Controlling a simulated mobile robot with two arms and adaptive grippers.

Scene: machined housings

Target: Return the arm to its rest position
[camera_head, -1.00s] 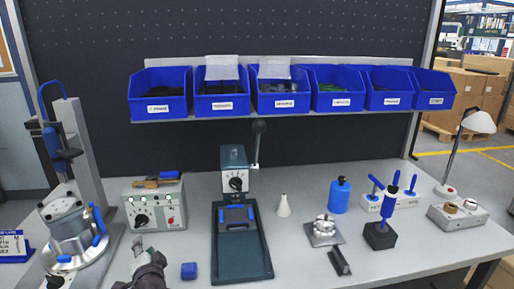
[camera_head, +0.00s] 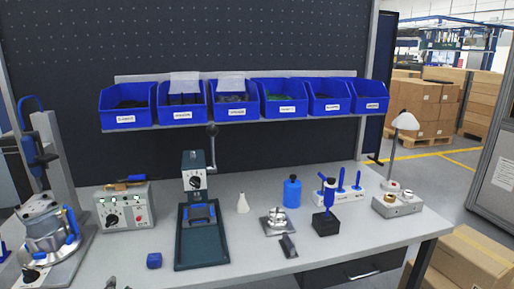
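Only the tip of my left gripper (camera_head: 112,283) shows, at the bottom edge left of centre in the head view. It is grey, and the rest of it and its arm are cut off below the frame. It is in front of the workbench items and to the left of a small blue block (camera_head: 154,261). I cannot tell whether its fingers are apart. My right gripper and arm are not in view.
The grey workbench (camera_head: 255,250) holds a press (camera_head: 202,235), a control box (camera_head: 125,207), a clamp fixture (camera_head: 48,235), a blue bottle (camera_head: 292,191) and a lamp (camera_head: 404,122). Blue bins (camera_head: 232,103) hang above. Boxes (camera_head: 470,262) stand on the right floor.

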